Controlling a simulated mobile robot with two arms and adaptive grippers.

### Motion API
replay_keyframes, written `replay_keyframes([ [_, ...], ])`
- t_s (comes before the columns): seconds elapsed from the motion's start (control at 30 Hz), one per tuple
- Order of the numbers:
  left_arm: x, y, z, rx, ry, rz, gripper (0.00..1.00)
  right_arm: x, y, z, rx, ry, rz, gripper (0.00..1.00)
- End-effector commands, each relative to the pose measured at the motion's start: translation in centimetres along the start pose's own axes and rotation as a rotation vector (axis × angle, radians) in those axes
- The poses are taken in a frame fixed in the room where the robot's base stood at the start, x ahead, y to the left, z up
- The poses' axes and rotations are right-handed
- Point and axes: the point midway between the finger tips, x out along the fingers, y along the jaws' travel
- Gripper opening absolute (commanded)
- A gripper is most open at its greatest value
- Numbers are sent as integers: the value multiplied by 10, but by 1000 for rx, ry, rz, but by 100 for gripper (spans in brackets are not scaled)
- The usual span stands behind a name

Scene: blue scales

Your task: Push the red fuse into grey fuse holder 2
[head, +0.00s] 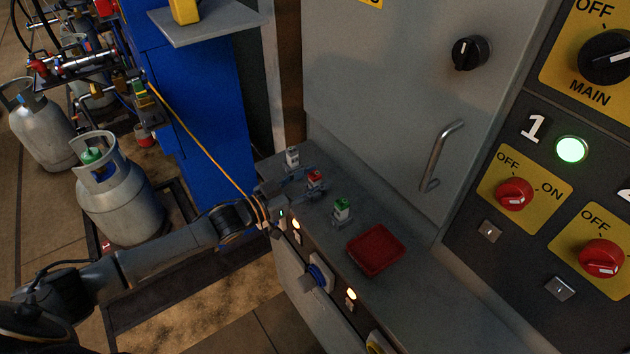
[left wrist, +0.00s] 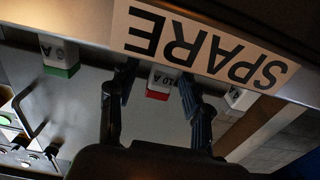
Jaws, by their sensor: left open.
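The red fuse (head: 316,177), white with a red part, stands on the grey ledge between a white-and-grey fuse and a green one. My left gripper (head: 312,186) reaches in from the left at the red fuse. In the left wrist view, its two dark fingers (left wrist: 158,92) are apart, one on each side of the red fuse (left wrist: 159,83). The gripper is open; contact with the fuse cannot be told. I cannot identify grey fuse holder 2 for certain. My right gripper is not in view.
The green fuse (head: 342,208) and the white-and-grey fuse (head: 292,156) stand close by. A red tray (head: 375,250) lies on the ledge nearer the front. A grey cabinet door with a handle (head: 441,157) rises behind. A SPARE label (left wrist: 205,45) shows upside down in the left wrist view.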

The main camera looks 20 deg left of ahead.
Motion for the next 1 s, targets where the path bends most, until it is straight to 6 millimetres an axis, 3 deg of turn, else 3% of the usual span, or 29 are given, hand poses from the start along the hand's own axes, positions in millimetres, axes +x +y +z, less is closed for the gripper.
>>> replay_keyframes([
  [0.3, 6, 0, 0, 0, 0, 0, 47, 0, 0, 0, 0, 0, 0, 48],
  [0.53, 6, 0, 0, 0, 0, 0, 0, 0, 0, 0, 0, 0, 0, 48],
  [1.0, 6, -1, -8, 1, 1, 0, 0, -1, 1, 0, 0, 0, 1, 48],
])
